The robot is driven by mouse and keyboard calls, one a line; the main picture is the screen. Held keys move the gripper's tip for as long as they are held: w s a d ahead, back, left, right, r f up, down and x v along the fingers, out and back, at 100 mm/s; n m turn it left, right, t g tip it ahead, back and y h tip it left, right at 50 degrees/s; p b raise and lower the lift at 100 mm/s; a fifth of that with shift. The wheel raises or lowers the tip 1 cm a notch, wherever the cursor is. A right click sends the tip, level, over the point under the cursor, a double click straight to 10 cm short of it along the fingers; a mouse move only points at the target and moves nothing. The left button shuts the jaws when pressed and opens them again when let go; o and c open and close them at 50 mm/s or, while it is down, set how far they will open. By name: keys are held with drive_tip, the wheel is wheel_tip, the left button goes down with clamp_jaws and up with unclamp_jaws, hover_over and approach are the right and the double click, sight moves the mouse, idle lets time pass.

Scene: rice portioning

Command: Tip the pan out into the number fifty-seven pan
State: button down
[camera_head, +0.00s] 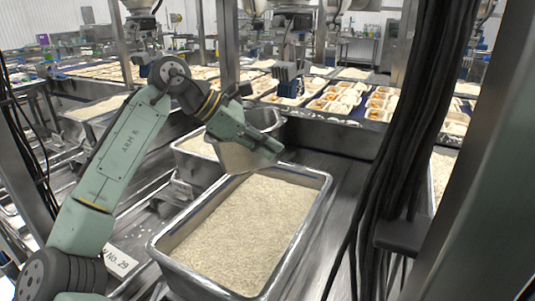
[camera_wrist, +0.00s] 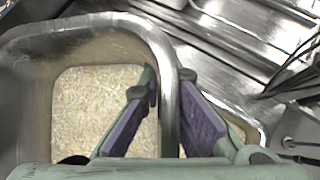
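My gripper (camera_wrist: 168,85) has its two purple-padded fingers on either side of a metal rim, close against it, and looks shut on it. The rim belongs to a metal pan (camera_wrist: 166,45) with pale rice in its bottom and a beige film on its inner wall. A nearer rectangular pan (camera_head: 318,180) full of rice stands in front. A "No. 29" label (camera_head: 118,262) is left of it. I see no number fifty-seven.
Dark cables (camera_head: 400,140) and a steel post (camera_head: 465,170) stand close on the right. Behind lies a conveyor with many food trays (camera_head: 340,98). Another pan of rice (camera_head: 95,108) stands at the back left. Bare metal surface (camera_head: 345,185) shows right of the near pan.

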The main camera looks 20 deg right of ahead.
sight(246, 165)
drive_tip(key=shift+r+t+y, duration=0.3)
drive_tip(key=shift+r+y, duration=0.4)
drive_tip(key=shift+y, duration=0.4)
drive_tip(key=w+a+f+m, duration=0.1)
drive_tip(key=f, duration=0.1)
drive_tip(key=w+a+f+g, duration=0.1)
drive_tip(key=f, duration=0.2)
drive_tip(key=w+a+f+m, duration=0.1)
drive_tip(key=a+f, duration=0.1)
drive_tip(key=shift+w+f+m+g+y, duration=0.15)
drive_tip(key=shift+f+m+g+y, duration=0.05)
drive_tip(key=shift+m+g+y, duration=0.1)
drive_tip(key=w+a+f+m+g, duration=0.15)
drive_tip(key=a+f+m, duration=0.3)
drive_tip(key=f, duration=0.55)
drive_tip(key=shift+w+a+r+t+y+b, duration=0.15)
drive_tip(key=shift+r+t+y+b, duration=0.95)
drive_tip(key=shift+t+y+b, duration=1.05)
drive_tip(key=shift+s+a+r+t+y+b, duration=0.1)
drive_tip(key=shift+r+t+y+b, duration=1)
drive_tip(key=shift+t+y+b, duration=1.05)
drive_tip(key=shift+w+a+r+t+y+b, duration=0.15)
drive_tip(key=shift+r+t+y+b, duration=1.2)
drive_tip(key=shift+y+b, duration=1.35)
drive_tip(key=shift+s+f, duration=0.15)
drive_tip(key=shift+f, duration=0.05)
